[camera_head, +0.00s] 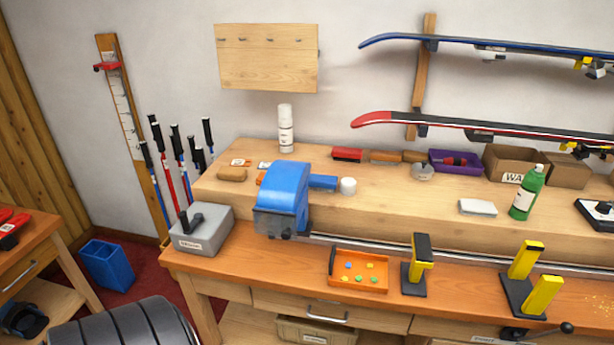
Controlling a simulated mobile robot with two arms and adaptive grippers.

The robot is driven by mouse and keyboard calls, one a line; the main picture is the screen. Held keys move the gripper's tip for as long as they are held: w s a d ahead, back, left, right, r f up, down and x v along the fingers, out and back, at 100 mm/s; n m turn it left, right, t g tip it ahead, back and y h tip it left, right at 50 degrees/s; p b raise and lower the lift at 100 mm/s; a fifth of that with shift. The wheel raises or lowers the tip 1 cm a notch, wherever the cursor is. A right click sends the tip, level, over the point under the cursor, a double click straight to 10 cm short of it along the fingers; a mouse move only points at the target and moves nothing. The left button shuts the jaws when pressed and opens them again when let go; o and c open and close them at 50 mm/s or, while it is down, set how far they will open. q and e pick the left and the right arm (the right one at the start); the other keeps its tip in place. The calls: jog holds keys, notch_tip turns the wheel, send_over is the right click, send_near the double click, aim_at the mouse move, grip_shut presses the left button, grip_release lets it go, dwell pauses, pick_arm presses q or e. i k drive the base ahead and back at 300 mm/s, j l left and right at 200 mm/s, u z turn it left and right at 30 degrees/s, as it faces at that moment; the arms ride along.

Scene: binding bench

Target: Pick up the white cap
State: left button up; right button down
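A small white round piece (348,186), which looks like the white cap, stands on the upper level of the wooden bench (400,205). It is just right of a blue block-like part (322,182) beside the large blue device (283,198). I cannot tell whether it touches the blue part. A tall white bottle (286,130) with a white top stands behind and to the left. Neither of my grippers is in view.
A grey box (202,230) sits left of the blue device. An orange tray (357,271) with several small colored pieces and yellow-black clamps (417,263) are on the lower ledge. A green bottle (526,192) and white pad (477,207) stand right. Bench between is clear.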

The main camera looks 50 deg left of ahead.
aim_at(348, 185)
jog(key=i+u, duration=0.15)
jog(key=u, duration=0.25)
jog(key=i+j+u, duration=0.1)
jog(key=u, duration=0.35)
jog(key=i+u, duration=0.15)
jog(key=u, duration=0.25)
jog(key=i+l+u, duration=0.15)
jog(key=u, duration=0.3)
